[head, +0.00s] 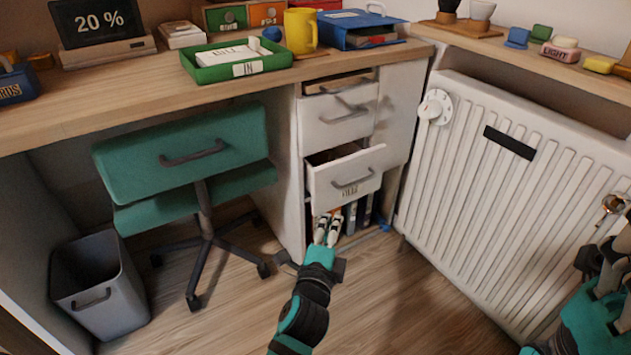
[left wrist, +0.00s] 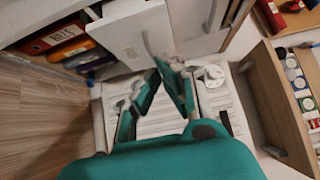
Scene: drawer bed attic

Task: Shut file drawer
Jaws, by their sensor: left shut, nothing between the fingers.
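The white file drawer (head: 328,182) is the lower of the drawers in the cabinet under the desk, and it stands pulled out with its inside showing. Its label is too small to read surely. In the left wrist view its white front (left wrist: 130,35) with a grey handle is near the top. My left gripper (head: 327,231) is shut and empty, low in front of the cabinet, just below the drawer front. It also shows in the left wrist view (left wrist: 160,85). My right gripper (head: 603,265) is at the right edge, partly cut off, by the radiator; its jaw state is unclear.
Another drawer (head: 338,125) above is also partly out. Binders (left wrist: 60,38) stand on the shelf below. A white radiator (head: 500,190) bounds the right side. A green chair (head: 180,150) and a grey bin (head: 100,290) stand at the left. The wooden floor (head: 220,310) between is partly free.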

